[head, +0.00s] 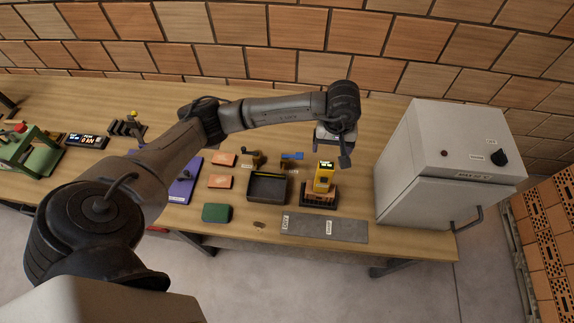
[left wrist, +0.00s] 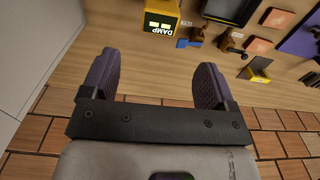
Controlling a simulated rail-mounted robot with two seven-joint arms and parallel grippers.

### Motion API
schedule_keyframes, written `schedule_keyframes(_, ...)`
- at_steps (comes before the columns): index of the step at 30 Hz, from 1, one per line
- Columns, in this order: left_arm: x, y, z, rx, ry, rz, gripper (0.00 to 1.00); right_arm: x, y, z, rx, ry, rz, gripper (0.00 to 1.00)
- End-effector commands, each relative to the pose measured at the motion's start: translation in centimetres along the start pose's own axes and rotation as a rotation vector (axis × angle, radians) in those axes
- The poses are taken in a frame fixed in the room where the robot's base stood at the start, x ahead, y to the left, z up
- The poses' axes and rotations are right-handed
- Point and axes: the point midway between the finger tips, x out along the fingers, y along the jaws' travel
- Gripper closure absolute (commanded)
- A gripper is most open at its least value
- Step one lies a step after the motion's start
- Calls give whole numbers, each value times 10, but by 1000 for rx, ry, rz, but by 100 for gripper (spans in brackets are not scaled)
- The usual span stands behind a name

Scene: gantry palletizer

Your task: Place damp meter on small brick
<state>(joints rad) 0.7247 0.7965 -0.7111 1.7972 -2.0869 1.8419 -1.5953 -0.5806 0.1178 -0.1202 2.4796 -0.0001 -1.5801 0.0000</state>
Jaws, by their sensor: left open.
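The damp meter (head: 325,176) is a yellow block with a lit display. It stands upright on a dark reddish-brown block (head: 319,197), which looks like the small brick. In the left wrist view the damp meter (left wrist: 161,18) is at the top edge, cut off, with its DAMP label showing. My left gripper (head: 332,152) is open and empty, just behind and above the meter. In the left wrist view its two fingers (left wrist: 158,62) are spread apart with bare tabletop between them, and the meter is beyond their tips. My right gripper is not in view.
A black tray (head: 268,188) is left of the meter, near orange blocks (head: 220,181) and a green block (head: 216,212). A grey labelled strip (head: 324,228) lies at the front edge. A large white cabinet (head: 425,175) stands on the right. A brick wall rises behind the table.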

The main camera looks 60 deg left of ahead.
Motion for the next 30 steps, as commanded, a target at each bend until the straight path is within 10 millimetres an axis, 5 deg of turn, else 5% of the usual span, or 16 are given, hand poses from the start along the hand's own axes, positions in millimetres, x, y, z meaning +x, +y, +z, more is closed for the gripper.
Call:
schedule_keyframes(5, 8, 13, 20, -6, -67, 75, 19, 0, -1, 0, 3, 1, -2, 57)
schedule_keyframes(11, 15, 65, 117, -128, -462, 415, 19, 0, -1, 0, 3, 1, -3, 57)
schedule_keyframes(15, -17, 95, 186, -363, -907, 656, 19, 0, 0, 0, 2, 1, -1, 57)
schedule_keyframes(18, -51, 105, 211, -587, -1244, 771, 19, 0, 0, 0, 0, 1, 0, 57)
schedule_keyframes(24, -102, 99, 198, -1158, -1927, 845, 19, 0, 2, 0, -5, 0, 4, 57)
schedule_keyframes(29, -93, 72, 155, -1724, -2423, 757, 19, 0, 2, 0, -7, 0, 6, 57)
schedule_keyframes(30, -83, 62, 145, 1773, 2387, -673, 19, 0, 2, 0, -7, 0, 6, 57)
